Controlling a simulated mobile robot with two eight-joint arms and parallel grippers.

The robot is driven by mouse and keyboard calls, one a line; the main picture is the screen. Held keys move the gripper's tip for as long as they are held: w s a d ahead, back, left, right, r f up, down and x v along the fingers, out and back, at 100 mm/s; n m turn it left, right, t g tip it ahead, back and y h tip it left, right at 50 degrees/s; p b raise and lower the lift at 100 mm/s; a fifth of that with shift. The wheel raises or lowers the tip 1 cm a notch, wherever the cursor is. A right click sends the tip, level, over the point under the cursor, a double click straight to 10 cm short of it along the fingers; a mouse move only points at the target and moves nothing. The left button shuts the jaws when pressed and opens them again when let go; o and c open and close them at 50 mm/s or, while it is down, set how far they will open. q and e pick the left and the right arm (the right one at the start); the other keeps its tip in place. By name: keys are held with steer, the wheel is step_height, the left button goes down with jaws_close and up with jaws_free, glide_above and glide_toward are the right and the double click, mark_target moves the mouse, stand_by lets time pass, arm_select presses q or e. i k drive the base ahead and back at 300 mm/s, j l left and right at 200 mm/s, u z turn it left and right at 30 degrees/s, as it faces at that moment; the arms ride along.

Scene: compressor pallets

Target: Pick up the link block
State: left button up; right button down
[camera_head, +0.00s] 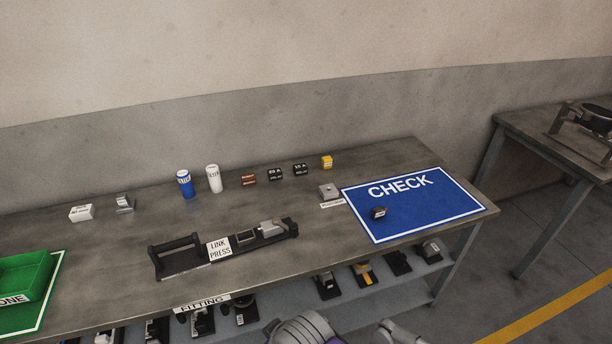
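I cannot tell for sure which piece is the link block; the labels are too small to read fully. Several small blocks stand in a row at the back of the bench: a brown one (248,179), two black ones (275,173) (301,169) and a yellow one (327,162). A dark block (378,212) lies on the left part of the blue CHECK mat (432,208). The black link press (176,258), with a LINK PRESS sign, stands mid-bench and has metal parts at its right end. Neither gripper shows; only grey parts of my arms show at the bottom edge.
A blue can (185,183) and a white can (213,178) stand behind the press. A white box (81,212) and a metal piece (125,203) are at left, above a green tray (26,274). A grey block (328,191) sits beside the mat. The lower shelf holds several parts.

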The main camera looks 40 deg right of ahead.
mark_target(377, 213)
steer(key=z, duration=2.15)
steer(key=i+l+u, duration=0.1)
steer(key=i+l, duration=0.35)
steer(key=i, duration=0.2)
steer(key=i+l, duration=0.5)
steer(key=i+u, duration=0.05)
steer(key=i, duration=0.05)
